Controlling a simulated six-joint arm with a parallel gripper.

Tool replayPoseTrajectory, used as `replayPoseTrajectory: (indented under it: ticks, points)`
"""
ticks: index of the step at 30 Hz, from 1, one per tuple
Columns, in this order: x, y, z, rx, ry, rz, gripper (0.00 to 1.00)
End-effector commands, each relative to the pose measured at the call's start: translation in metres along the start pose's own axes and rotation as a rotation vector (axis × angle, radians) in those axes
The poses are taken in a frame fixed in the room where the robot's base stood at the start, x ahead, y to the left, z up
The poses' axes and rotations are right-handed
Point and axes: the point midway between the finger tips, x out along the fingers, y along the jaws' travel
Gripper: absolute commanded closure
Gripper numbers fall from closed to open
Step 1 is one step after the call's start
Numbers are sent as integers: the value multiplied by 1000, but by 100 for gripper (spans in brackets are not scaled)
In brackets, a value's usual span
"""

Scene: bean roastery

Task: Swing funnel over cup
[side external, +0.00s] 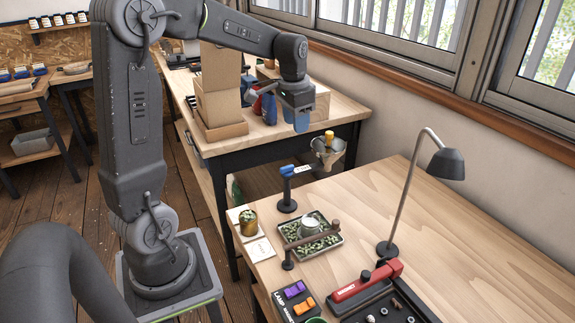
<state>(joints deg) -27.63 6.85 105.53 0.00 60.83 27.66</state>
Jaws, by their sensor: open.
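The funnel (333,148) is a grey cone with a yellow piece at its top. It sits at the end of a short arm with a white label, on a black post (287,190) with a blue top, near the table's far edge. A white cup (311,226) stands in a dark tray of green beans (333,241), in front of the funnel. The funnel is off to the far side, not above this cup. My gripper (301,124) is open and appears empty, high up and left of the funnel; its fingertips are small and partly hard to make out.
A brown bar (313,243) on a low post crosses the tray's front. A gold cup of beans (248,222) stands at left. A lamp (398,200) is at right. The table's right side is clear.

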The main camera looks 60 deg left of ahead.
Motion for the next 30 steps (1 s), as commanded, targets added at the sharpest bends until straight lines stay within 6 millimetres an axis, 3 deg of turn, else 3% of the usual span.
replayPoseTrajectory:
  ticks: [1,3,9,17,30]
  points:
    - [15,-21,-5,-8,-31,12,60]
    - [30,-44,-10,-6,-60,26,60]
    - [55,-80,-13,-1,-102,53,60]
    - [80,-82,-11,2,-109,58,60]
    - [166,-76,-2,1,-108,57,60]
